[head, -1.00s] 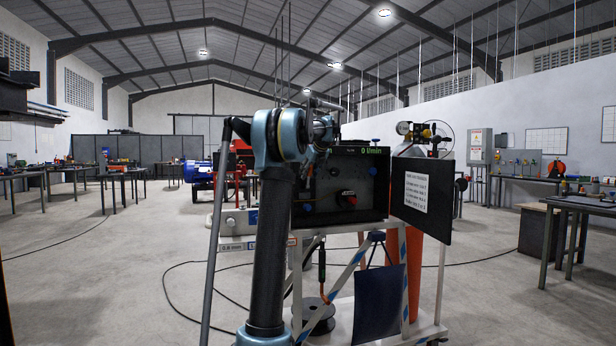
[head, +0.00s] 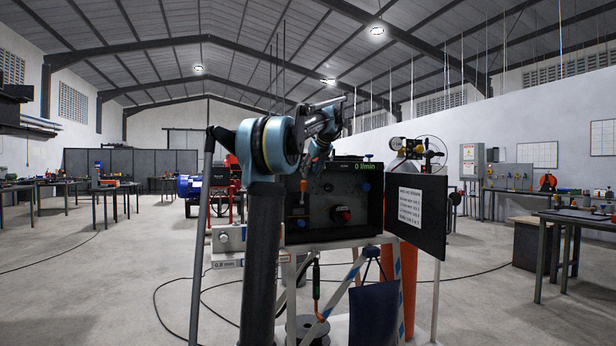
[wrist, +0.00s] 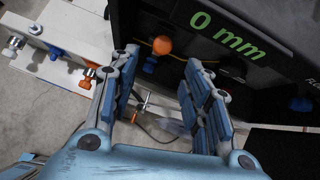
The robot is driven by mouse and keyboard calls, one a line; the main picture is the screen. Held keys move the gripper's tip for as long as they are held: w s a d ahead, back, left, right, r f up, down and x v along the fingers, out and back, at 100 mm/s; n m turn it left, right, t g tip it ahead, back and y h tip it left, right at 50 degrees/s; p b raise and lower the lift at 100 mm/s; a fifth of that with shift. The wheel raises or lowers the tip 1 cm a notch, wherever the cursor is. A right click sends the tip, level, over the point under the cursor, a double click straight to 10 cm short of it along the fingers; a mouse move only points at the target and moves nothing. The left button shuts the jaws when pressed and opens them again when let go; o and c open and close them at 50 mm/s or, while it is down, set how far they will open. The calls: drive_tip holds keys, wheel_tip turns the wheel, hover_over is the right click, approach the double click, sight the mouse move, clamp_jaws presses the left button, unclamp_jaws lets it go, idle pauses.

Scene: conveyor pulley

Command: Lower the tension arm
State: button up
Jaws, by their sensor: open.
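The tension arm appears to be the lever with the orange ball knob (wrist: 162,45), on the face of the black machine box (wrist: 240,90) in the wrist view. In the head view an orange knob (head: 303,185) shows at the left of the box's open front. My gripper (wrist: 160,64) is open, with its two blue fingers apart and nothing held. In the wrist view the orange knob lies between and just beyond the fingertips, with no clear contact. In the head view my gripper (head: 317,163) is in front of the box's upper left.
A blue knob (wrist: 150,64) is just below the orange one. A red knob (head: 341,215) is on the box face. The open door panel (head: 417,213) stands at the right. A pale unit with valves (wrist: 65,40) is at the left. Cables lie on the floor.

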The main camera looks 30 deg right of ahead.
drive_tip(key=shift+s+f, duration=0.15)
drive_tip(key=c, duration=0.7)
drive_tip(key=s+f+t, duration=0.1)
drive_tip(key=s+f, duration=0.1)
drive_tip(key=s, duration=0.1)
drive_tip(key=s+f+t, duration=0.1)
drive_tip(key=s+f, duration=0.1)
drive_tip(key=s+d+f+t, duration=0.1)
drive_tip(key=s+f+t, duration=0.1)
drive_tip(key=s, duration=0.1)
drive_tip(key=shift+s, duration=0.35)
clamp_jaws()
approach(303, 192)
drive_tip(key=shift+w+f, duration=1.65)
drive_tip(key=shift+w, duration=0.2)
drive_tip(key=shift+d, duration=0.25)
